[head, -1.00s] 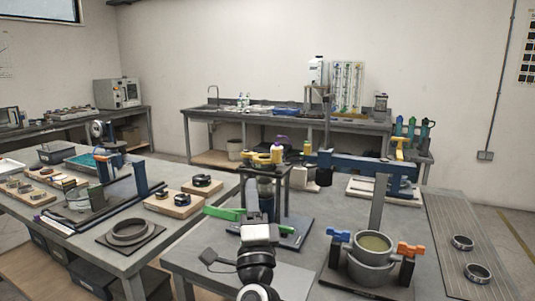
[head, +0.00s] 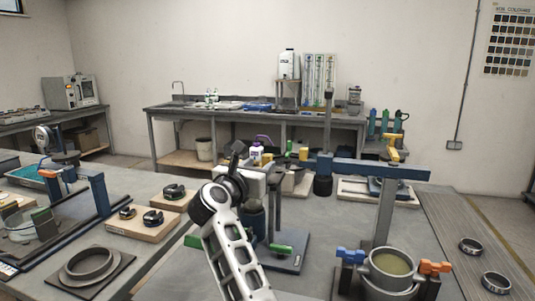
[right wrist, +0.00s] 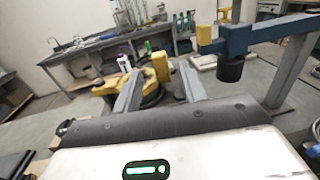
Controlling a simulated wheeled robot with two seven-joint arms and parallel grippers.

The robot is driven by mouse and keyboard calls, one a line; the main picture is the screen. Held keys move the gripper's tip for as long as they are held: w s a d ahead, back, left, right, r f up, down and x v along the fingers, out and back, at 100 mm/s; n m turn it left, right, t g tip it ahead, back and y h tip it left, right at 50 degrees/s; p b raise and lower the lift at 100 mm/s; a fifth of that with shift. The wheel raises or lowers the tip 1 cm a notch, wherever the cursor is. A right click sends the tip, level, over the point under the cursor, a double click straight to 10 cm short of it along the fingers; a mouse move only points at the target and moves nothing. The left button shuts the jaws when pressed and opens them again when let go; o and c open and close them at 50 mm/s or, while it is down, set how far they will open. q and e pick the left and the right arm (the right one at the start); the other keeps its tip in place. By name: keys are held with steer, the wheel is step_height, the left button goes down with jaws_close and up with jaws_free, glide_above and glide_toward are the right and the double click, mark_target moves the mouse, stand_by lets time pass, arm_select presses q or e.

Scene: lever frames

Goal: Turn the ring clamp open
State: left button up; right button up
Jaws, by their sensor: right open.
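The yellow ring clamp (right wrist: 140,81) shows in the right wrist view, ahead of my right gripper (right wrist: 160,84). Its upright yellow block (right wrist: 161,66) appears between the two grey fingers, which are spread apart. Nothing is held, and I cannot tell contact. In the head view my right gripper (head: 240,158) and its white arm cover most of the clamp and its stand. Only a bit of yellow (head: 268,158) shows beside them, and I cannot tell whether it is the clamp. My left gripper is out of view.
A blue beam (head: 375,170) on a grey post stands right of the gripper, with a dark cylinder (head: 323,186) hanging from it. A pot (head: 391,266) with blue and orange handles sits at front right. Green handles (head: 281,249) lie low by the stand. Dark rings (head: 469,246) lie far right.

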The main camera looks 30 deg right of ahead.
mark_target(266, 160)
steer(key=p+x, duration=0.1)
steer(key=x, duration=0.5)
steer(key=shift+w+d, duration=0.15)
steer(key=shift+d, duration=0.05)
jaws_close()
